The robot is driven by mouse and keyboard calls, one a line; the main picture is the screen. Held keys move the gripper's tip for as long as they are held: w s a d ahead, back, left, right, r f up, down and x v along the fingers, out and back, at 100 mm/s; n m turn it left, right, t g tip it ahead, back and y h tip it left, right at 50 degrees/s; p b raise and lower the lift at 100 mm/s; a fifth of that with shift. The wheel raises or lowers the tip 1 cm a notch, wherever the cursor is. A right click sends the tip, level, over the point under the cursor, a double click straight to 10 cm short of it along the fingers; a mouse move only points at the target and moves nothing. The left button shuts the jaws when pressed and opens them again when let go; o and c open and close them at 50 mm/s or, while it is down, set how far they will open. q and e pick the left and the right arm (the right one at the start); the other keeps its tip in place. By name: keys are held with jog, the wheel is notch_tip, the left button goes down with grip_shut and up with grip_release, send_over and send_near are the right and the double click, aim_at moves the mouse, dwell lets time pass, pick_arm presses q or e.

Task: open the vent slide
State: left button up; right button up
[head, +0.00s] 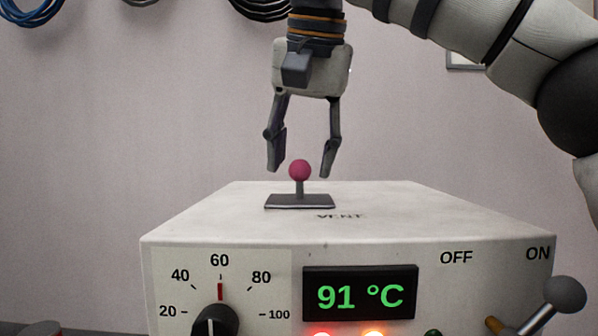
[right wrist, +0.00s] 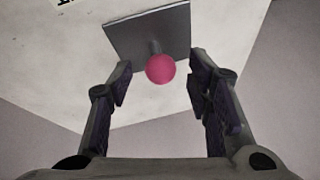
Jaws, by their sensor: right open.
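The vent slide is a pink ball knob (head: 300,170) on a short stem, standing upright on a dark grey plate (head: 285,201) on top of a white box (head: 200,222). The word VENT is printed beside the plate. My right gripper (head: 301,172) points down over the slide, open, with a finger on each side of the knob. In the right wrist view the knob (right wrist: 160,69) lies between the open fingers (right wrist: 161,88), with gaps on both sides and no contact seen. My left gripper is not in view.
The box front carries a dial (head: 214,322), a green display (head: 360,293) reading 91 °C, and lit red and orange lamps. A lever with a grey ball (head: 566,294) stands at the right by OFF and ON. Cables (head: 32,12) hang on the wall behind.

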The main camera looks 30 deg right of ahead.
aim_at(300, 161)
jog(key=shift+x, duration=1.5)
jog(key=shift+c, duration=0.3)
